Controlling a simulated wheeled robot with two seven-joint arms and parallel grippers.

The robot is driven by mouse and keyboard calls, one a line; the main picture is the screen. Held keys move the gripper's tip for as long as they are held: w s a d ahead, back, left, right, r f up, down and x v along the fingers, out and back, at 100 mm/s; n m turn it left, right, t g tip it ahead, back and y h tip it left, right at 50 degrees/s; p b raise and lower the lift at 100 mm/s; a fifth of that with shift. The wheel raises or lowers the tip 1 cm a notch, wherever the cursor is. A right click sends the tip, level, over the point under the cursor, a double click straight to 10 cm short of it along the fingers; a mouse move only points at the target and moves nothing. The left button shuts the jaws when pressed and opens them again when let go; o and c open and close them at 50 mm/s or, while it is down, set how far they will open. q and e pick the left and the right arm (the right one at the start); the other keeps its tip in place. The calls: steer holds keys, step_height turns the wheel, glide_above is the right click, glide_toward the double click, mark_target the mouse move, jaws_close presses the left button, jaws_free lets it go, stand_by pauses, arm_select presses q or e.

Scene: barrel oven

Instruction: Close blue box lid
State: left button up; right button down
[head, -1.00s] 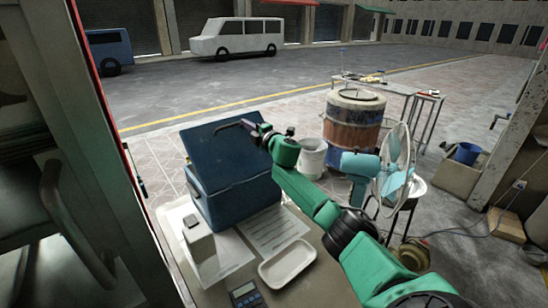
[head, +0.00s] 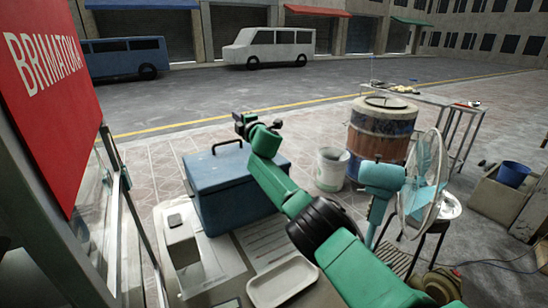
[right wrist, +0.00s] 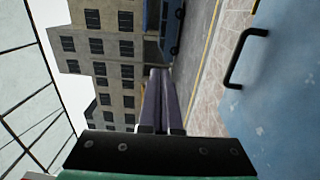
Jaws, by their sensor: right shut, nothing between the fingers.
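The blue box (head: 235,195) stands on the table left of the middle in the head view. Its lid (head: 222,163) lies down over the box top, with a black handle (head: 228,143) on it. The lid and handle also show at the right of the right wrist view (right wrist: 290,100). My right gripper (head: 240,120) is beyond and above the lid's far side, apart from the handle. Its two fingers (right wrist: 155,98) are together with nothing between them. My right forearm hides the box's right end. My left gripper is not in view.
A white tray (head: 283,282), papers (head: 262,240) and a small white container (head: 181,240) are on the table near the box. A fan (head: 425,175), a white bucket (head: 331,168) and a barrel oven (head: 381,135) stand to the right. A red sign (head: 50,95) is at left.

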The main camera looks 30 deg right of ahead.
stand_by(0.3)
step_height(320, 180, up, 14)
steer(key=s+p, duration=0.2)
steer(key=p, duration=1)
steer(key=shift+s, duration=0.4)
steer(key=shift+f, duration=0.15)
